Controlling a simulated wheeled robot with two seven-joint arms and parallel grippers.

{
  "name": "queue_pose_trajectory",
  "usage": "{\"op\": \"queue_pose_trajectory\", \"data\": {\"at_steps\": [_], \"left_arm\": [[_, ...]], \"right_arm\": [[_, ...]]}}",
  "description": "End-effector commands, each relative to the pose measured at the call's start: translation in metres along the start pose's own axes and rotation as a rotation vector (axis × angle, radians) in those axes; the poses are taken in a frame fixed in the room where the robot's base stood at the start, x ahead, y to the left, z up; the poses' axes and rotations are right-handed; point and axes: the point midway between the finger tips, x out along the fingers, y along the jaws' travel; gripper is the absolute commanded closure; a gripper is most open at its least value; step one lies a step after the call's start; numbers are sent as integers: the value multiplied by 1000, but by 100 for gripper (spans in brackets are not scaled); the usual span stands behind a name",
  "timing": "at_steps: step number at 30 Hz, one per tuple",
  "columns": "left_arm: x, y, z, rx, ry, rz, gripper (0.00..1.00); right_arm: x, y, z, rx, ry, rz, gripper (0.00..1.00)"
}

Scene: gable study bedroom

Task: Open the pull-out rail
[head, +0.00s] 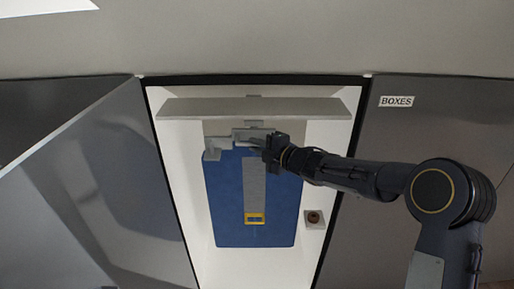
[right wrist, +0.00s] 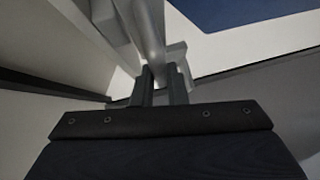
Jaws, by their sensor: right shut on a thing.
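The pull-out rail (head: 226,144) is a light grey bar with block-like ends, below the shelf inside an open wardrobe. In the right wrist view, a pale round bar (right wrist: 148,32) with blocky grey parts beside it runs up from between the fingers. My right gripper (head: 262,142) reaches in from the right at the rail; its two dark fingers (right wrist: 160,78) are shut on the rail's bar. A blue hanging item (head: 224,200) with a grey strip and yellow-framed tag is just below and behind. My left gripper is not in view.
A pale shelf (head: 255,108) spans the wardrobe just above the rail. A grey door (head: 120,165) stands open at the left. A closed grey panel (head: 385,125) labelled BOXES is at the right. A small square fitting (head: 314,218) with a brown knob is at lower right.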

Motion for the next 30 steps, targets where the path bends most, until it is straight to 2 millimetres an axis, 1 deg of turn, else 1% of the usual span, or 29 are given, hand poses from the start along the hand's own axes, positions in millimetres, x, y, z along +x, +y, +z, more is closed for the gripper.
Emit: {"op": "queue_pose_trajectory", "data": {"at_steps": [1,3,6,12,15,21,24,30], "left_arm": [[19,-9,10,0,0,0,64],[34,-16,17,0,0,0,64],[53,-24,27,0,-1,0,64],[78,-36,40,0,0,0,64],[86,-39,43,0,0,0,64],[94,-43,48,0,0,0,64],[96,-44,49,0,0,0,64],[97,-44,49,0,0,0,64]], "right_arm": [[-8,-14,-8,-3,2,0,100],[-22,-18,-22,-6,3,2,100],[-44,-24,-44,-6,3,3,100],[-87,-32,-86,-5,1,2,100],[-105,-36,-104,-5,1,2,100],[-130,-41,-129,-3,0,-1,100],[-138,-42,-137,-2,1,-1,100],[-143,-43,-143,-1,0,-3,100]]}}
